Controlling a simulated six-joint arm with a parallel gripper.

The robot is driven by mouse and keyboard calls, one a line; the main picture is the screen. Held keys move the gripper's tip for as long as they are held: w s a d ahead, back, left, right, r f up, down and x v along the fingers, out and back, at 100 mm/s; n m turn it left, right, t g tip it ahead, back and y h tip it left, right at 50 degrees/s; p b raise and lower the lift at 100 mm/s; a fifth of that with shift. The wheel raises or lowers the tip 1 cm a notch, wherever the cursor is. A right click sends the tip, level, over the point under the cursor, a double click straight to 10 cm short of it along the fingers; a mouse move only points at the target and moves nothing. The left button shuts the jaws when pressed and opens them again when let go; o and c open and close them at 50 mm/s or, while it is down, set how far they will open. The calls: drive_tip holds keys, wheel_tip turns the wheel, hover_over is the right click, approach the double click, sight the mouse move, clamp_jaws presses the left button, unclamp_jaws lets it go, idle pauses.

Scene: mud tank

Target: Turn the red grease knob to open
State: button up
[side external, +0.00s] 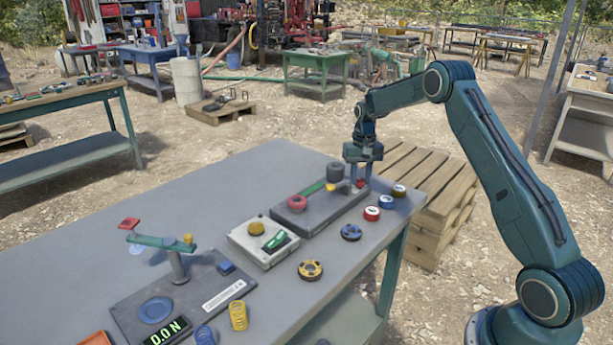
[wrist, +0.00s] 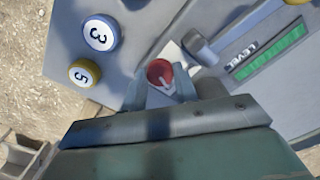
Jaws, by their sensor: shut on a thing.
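The red grease knob (wrist: 160,73) shows in the wrist view as a small round red cap with a pale mark on its top. In the side view the knob (side external: 360,183) is at the right end of a dark grey base block (side external: 318,213). My gripper (side external: 363,178) points down over that end of the block. In the wrist view my gripper (wrist: 164,88) has its fingers on either side of the knob, shut on it. The lower part of the knob is hidden by the fingers.
A dark cylinder (side external: 334,172) and a green level strip (side external: 313,187) are on the same block. The table's right edge is close.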

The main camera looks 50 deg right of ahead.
sight(360, 180)
drive_tip(key=shift+r+m, duration=0.1)
drive_tip(key=shift+m, duration=0.7)
drive_tip(key=o, duration=1)
drive_tip(key=shift+r, duration=0.1)
wheel_tip(360, 180, up, 14)
drive_tip(key=shift+f, duration=0.2)
